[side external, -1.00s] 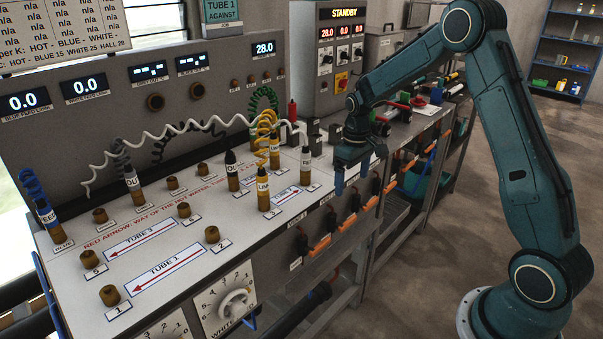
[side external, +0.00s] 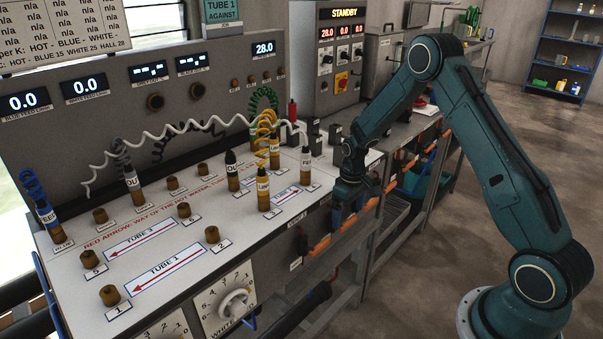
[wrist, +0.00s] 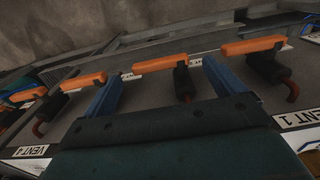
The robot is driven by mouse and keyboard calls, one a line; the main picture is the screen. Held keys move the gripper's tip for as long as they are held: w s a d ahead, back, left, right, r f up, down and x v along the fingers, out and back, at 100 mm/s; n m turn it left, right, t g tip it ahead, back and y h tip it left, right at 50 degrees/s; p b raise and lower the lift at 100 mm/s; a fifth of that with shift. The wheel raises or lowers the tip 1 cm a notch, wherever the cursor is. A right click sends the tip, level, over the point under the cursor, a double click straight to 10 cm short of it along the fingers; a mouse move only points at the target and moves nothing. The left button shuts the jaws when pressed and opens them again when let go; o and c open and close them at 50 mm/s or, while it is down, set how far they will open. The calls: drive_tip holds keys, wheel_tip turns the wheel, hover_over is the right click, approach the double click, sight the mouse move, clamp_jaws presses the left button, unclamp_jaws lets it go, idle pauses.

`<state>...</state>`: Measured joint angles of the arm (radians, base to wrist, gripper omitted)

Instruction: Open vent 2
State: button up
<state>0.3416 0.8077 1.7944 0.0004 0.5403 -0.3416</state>
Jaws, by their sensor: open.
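In the wrist view, a row of orange vent handles runs along the bench front, all lying roughly the same way. The second handle from the right, vent 2 by order (wrist: 160,63), lies between my gripper's two blue fingers (wrist: 162,77), with gaps on both sides. Its own label is hidden by my gripper. In the side view my gripper (side external: 347,216) is open, pointing down at the bench's front edge.
The neighbouring handle (wrist: 84,81) is close outside the left finger. The bench top (side external: 225,265) carries several brown ports and upright labelled plugs with coiled hoses. A WHITE dial (side external: 234,303) is on the front face. Floor (side external: 420,270) in front is clear.

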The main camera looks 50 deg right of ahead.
sight(348, 224)
drive_tip(key=shift+f, duration=1.2)
drive_tip(key=c, duration=1)
